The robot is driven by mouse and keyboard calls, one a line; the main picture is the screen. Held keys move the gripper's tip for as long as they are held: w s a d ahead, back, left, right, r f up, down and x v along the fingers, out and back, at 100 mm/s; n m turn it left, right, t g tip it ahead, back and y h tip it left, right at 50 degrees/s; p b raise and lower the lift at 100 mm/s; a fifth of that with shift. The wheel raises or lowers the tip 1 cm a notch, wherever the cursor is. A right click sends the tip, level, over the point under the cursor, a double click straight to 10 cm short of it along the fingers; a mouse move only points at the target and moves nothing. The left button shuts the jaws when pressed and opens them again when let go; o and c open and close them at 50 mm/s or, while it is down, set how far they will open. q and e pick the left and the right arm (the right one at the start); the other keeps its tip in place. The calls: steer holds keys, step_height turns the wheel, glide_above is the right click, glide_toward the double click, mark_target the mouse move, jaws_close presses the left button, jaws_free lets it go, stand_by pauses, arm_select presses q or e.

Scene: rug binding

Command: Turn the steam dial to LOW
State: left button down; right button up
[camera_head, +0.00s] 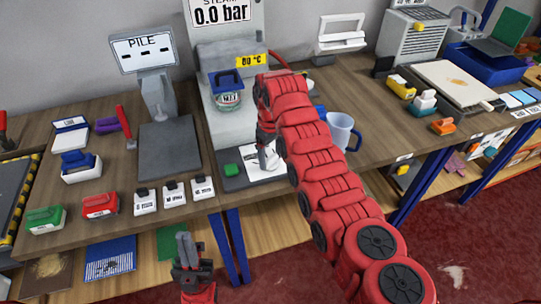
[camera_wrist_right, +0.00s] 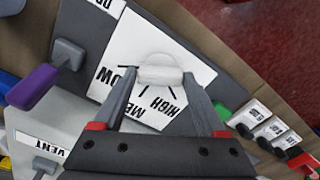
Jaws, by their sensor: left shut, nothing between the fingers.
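The steam dial is a white knob (camera_wrist_right: 160,72) on a white plate marked HIGH, ME and OW in the right wrist view, the last two words partly covered. My right gripper (camera_wrist_right: 161,80) has one finger on each side of the knob, and the knob fills the space between the fingertips. Which mark the knob points to is unclear. In the head view the dial plate (camera_head: 266,164) lies at the front of the steam machine (camera_head: 229,115), and my red right arm hides the knob. My left gripper (camera_head: 186,245) is shut and empty in front of the table edge.
A green button (camera_head: 231,169) is left of the dial. A blue-white mug (camera_head: 340,130) stands close right of my arm. White label blocks (camera_head: 174,192) line the table's front edge. A grey pile gauge (camera_head: 170,150) stands left of the machine.

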steer(key=o, duration=0.3)
steer(key=shift+o, duration=0.2)
steer(key=shift+r, duration=0.1)
step_height(320, 180, up, 8)
steer(key=shift+r+b, duration=0.25)
steer(key=shift+b, duration=0.75)
step_height(320, 180, up, 8)
steer(key=p, duration=0.6)
glide_above(271, 158)
steer(key=shift+a+r+p, duration=0.1)
steer(key=shift+r+p, duration=0.25)
steer(key=shift+p, duration=0.45)
steer(key=shift+f, duration=0.1)
